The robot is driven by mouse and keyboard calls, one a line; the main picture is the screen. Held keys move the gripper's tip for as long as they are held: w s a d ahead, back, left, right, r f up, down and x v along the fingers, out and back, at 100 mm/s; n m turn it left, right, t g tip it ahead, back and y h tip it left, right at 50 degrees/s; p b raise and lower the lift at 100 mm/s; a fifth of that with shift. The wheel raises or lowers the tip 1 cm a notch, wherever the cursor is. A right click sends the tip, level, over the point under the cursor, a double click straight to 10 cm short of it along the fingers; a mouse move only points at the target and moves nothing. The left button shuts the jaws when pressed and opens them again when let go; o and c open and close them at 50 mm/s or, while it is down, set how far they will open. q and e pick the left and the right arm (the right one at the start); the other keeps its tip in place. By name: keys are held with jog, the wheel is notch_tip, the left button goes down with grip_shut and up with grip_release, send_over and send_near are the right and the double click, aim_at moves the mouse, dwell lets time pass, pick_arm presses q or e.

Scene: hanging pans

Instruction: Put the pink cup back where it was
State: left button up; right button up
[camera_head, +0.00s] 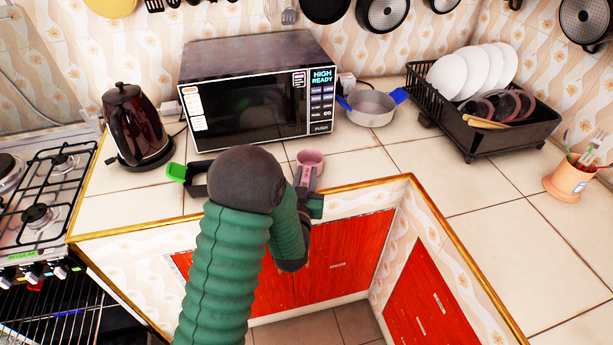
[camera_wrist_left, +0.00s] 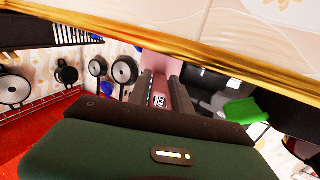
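The pink cup (camera_head: 310,160) is at the counter's front edge, before the right part of the microwave. My left gripper (camera_head: 306,178) is right at its near side, with a finger on either side of it. In the left wrist view the pink cup (camera_wrist_left: 157,66) shows between and beyond the two fingers of my left gripper (camera_wrist_left: 162,84). The fingers stand apart with pink between them; whether they press on the cup is unclear. The cup's lower part is hidden by the gripper. My right gripper is not in view.
A microwave (camera_head: 256,92) stands behind the cup. A dark kettle (camera_head: 137,125) and a green-handled item (camera_head: 177,172), partly hidden by my arm, are left. A blue-handled pot (camera_head: 371,108) and dish rack (camera_head: 490,138) are right. Counter between pot and front edge is clear.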

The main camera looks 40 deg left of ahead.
pick_arm(q)
jog(key=o, duration=0.4)
jog(key=shift+c, duration=0.2)
